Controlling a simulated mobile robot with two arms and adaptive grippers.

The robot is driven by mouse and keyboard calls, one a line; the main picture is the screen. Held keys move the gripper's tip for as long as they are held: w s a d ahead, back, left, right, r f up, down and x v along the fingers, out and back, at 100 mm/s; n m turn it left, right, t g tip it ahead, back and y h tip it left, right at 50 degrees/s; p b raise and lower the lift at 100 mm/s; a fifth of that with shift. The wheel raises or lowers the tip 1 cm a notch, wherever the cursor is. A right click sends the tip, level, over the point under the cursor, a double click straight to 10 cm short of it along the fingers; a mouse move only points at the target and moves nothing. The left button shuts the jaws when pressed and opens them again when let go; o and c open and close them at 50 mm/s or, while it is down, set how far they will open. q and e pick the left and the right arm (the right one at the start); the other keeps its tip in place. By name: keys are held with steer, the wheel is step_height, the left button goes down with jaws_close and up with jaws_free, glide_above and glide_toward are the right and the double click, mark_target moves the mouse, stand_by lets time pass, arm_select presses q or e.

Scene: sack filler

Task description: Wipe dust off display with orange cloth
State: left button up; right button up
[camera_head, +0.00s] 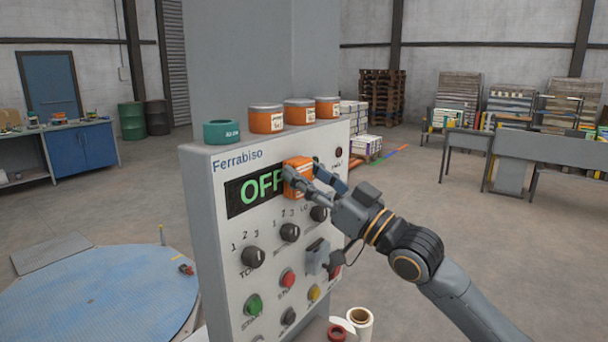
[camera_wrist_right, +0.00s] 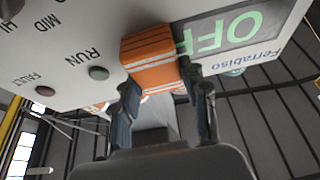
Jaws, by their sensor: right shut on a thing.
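The display (camera_head: 252,188) is a black panel with green "OFF" letters on the upper part of the Ferrabiso control panel (camera_head: 218,250). It also shows upside down in the right wrist view (camera_wrist_right: 252,24). My right gripper (camera_head: 311,184) is shut on the orange cloth (camera_head: 297,177), a folded block with pale stripes. In the right wrist view the cloth (camera_wrist_right: 150,58) sits between the fingers and against the panel, overlapping the display's edge beside the letters. I cannot make out dust on the display. My left gripper is not in view.
A green tape roll (camera_head: 221,132) and several orange tins (camera_head: 266,119) stand on top of the panel housing. Knobs (camera_head: 290,232) and coloured buttons (camera_head: 288,278) lie below the display. A round blue platform (camera_head: 95,290) is at the lower left.

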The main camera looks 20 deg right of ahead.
steer(key=shift+s+d+b, duration=0.3)
steer(key=shift+s+d, duration=0.55)
steer(key=shift+s, duration=0.25)
steer(key=shift+s+d+b, duration=0.3)
steer(key=shift+s+d, duration=0.5)
steer(key=shift+s, duration=0.25)
steer(key=shift+s+d+b, duration=0.65)
steer(key=shift+s+d, duration=0.25)
steer(key=shift+s, duration=0.3)
